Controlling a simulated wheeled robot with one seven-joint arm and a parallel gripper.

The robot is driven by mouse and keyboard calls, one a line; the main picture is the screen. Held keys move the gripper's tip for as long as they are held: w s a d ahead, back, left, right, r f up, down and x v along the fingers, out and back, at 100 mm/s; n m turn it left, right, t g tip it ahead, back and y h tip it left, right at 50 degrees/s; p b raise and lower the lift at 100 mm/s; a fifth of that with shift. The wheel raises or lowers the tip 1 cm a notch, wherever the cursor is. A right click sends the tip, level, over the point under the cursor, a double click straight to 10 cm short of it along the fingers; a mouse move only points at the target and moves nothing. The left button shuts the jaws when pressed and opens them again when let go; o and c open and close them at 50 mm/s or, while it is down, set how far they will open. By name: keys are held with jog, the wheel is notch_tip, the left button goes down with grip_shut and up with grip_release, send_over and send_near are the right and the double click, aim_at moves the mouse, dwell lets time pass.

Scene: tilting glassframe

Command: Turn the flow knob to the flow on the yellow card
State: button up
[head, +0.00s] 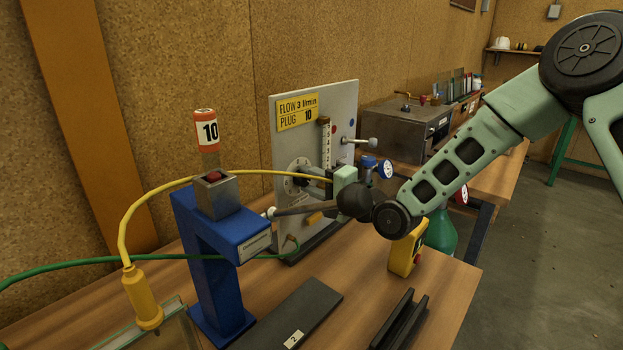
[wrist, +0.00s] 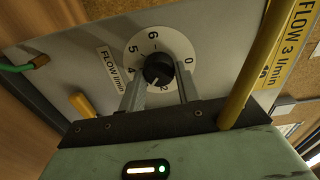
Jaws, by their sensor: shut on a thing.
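The yellow card (head: 297,111) at the panel's top left reads FLOW 3 l/min, PLUG 10; part of it shows in the wrist view (wrist: 292,38). The black flow knob (wrist: 158,69) sits at the centre of a white dial (wrist: 165,44) with numbers from 0 to 6. My gripper (wrist: 160,86) is shut on the knob, one finger on each side. A small pale mark shows on the knob's lower part. The fingers hide the lower dial, including the 3, so the exact setting is hard to read. In the head view my gripper (head: 318,183) is at the panel, mostly covering the knob.
The grey panel (head: 345,105) carries a flow tube (head: 325,145). A blue stand (head: 215,270) with an orange 10 plug (head: 206,130) is at left. A yellow cable (head: 122,225) and a green hose (head: 70,262) cross there. A yellow device (head: 403,255) stands at right.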

jog(key=shift+m, duration=0.3)
jog(key=o, duration=1)
jog(key=shift+c, duration=0.2)
jog(key=b+v, duration=0.2)
jog(key=v, duration=1.5)
jog(key=shift+d, duration=0.2)
jog(key=shift+s, duration=0.15)
